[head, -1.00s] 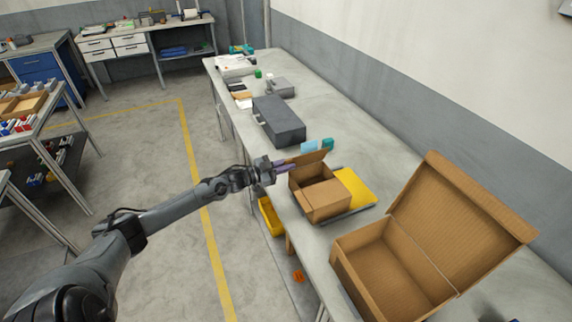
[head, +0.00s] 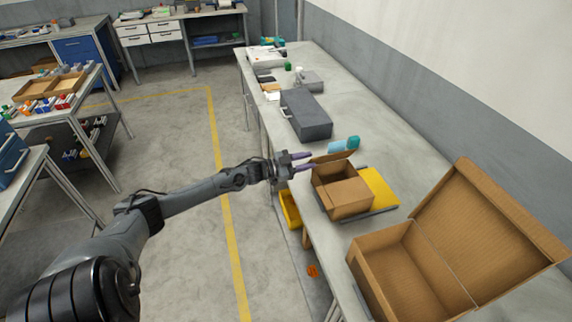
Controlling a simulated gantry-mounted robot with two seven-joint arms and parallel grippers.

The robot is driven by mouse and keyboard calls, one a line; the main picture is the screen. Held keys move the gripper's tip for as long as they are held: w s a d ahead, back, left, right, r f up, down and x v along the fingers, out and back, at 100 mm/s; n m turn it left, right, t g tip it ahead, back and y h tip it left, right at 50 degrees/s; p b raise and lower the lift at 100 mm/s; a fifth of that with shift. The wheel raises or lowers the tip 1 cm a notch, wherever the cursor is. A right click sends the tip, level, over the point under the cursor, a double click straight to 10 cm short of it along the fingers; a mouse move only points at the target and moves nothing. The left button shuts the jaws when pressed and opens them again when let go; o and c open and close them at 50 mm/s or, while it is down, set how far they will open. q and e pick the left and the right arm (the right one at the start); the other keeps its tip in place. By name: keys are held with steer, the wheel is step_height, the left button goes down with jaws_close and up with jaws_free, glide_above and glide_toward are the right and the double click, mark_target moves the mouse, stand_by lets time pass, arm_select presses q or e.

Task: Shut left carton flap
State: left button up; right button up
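A small brown carton (head: 348,206) stands on the grey bench, in the middle right of the head view. A flap on its far side (head: 338,157) stands up, tilted. Its near side has a panel lying across part of the top, and the box mouth between them is dark and open. My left gripper (head: 304,162) is at the carton's left far corner, with two purple fingers spread apart and nothing between them. The fingertips are close to the raised flap; I cannot tell if they touch it. My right gripper is not in view.
A large open carton (head: 395,265) with its lid raised stands nearer on the bench. A yellow item (head: 379,187) lies just right of the small carton. A blue-teal object (head: 345,144) and a grey case (head: 305,115) are behind it. A yellow bin (head: 289,208) hangs below the bench edge.

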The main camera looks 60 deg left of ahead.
arm_select(q)
steer(key=p+v, duration=0.2)
steer(key=v, duration=0.7)
steer(key=shift+r, duration=0.1)
stand_by(0.4)
